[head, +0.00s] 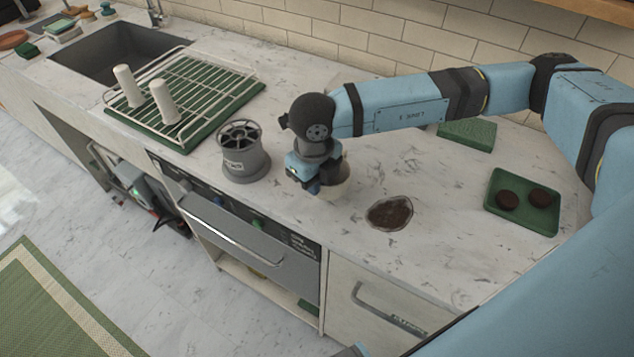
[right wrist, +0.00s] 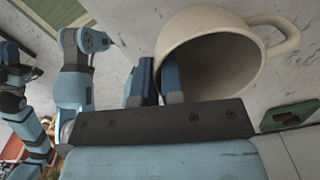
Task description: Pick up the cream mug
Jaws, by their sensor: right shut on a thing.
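The cream mug (head: 337,180) stands on the marble counter, mostly hidden behind my right gripper (head: 313,188) in the head view. In the right wrist view, the mug (right wrist: 187,28) shows its open mouth and its handle at the upper right. My right gripper (right wrist: 155,78) is shut on the mug's wall near the rim, with one finger inside and one outside. Whether the mug's base touches the counter is hidden. My left gripper is not seen in the head view.
A grey ringed holder (head: 244,163) stands just left of the gripper. A patch of spilled coffee grounds (head: 390,212) lies to the right. A green tray (head: 548,218) with two dark pucks is farther right.

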